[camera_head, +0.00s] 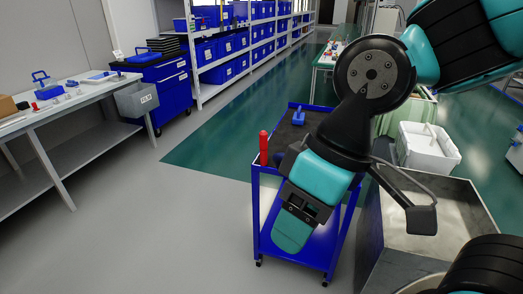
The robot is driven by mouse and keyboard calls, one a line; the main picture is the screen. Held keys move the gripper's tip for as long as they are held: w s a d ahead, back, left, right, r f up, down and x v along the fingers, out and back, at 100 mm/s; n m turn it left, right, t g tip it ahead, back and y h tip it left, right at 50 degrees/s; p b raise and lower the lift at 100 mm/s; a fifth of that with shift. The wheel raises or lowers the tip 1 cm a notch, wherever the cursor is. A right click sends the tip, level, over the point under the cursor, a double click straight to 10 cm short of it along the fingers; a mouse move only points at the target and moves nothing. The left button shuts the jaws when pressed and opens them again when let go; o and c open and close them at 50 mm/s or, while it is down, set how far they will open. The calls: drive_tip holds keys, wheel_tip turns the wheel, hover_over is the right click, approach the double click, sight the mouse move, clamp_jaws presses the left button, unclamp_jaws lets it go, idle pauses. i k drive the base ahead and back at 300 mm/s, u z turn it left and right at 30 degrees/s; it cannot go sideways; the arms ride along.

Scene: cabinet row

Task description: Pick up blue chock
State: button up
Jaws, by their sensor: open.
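My gripper (300,208) hangs at the lower end of my teal and black arm, in front of the cart and nearer to me than the chock. It is open and holds nothing that I can see. My arm hides much of the cart's right and front parts. The chock itself is in clear view, apart from my gripper.
A red cylinder (264,148) stands at the cart's left front corner. A white bin (426,150) and a grey metal box (455,195) lie to the right. A workbench (70,103) runs along the left; shelves of blue bins (225,70) stand behind. The floor left of the cart is clear.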

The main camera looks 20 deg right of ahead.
sight(299, 117)
drive_tip(key=u, duration=0.25)
drive_tip(key=k, duration=0.3)
drive_tip(key=u, duration=1)
drive_tip(key=k, duration=1.05)
drive_tip(key=u, duration=0.4)
drive_tip(key=i, duration=1.3)
drive_tip(key=z, duration=0.7)
drive_tip(key=i, duration=2.2)
drive_tip(key=z, duration=0.65)
drive_tip(key=i, duration=1.8)
drive_tip(key=z, duration=1.15)
drive_tip(key=i, duration=1)
drive_tip(key=z, duration=1.8)
drive_tip(key=i, duration=0.7)
drive_tip(key=z, duration=0.6)
